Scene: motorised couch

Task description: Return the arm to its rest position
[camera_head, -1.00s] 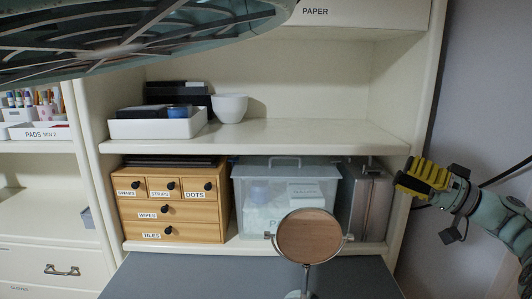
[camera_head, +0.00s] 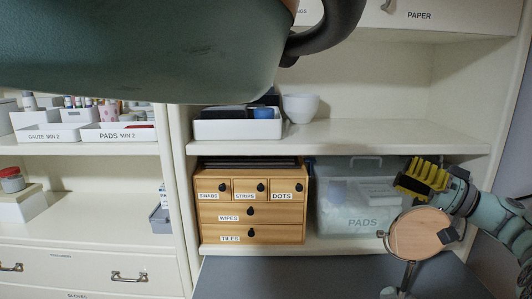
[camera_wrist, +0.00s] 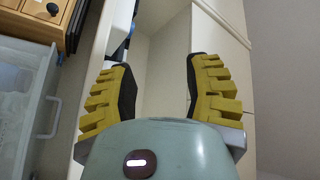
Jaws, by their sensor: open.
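My gripper (camera_head: 424,178) shows at the right of the head view, with yellow ribbed fingers on a pale green arm. It lies in front of the right end of the shelf unit and overlaps the clear PADS box (camera_head: 345,205) and the round mirror (camera_head: 415,236) in the picture. In the wrist view my gripper (camera_wrist: 163,90) has its two yellow fingers wide apart with nothing between them. The shelf unit (camera_wrist: 165,65) shows beyond the fingers. A large dark green part across the top of the head view hides the upper shelves.
A wooden drawer box (camera_head: 250,205) stands on the lower shelf, left of the PADS box. A white tray (camera_head: 238,128) and white bowl (camera_head: 300,107) sit above. A grey surface (camera_head: 300,278) lies in front. More shelves with white bins (camera_head: 118,132) stand at left.

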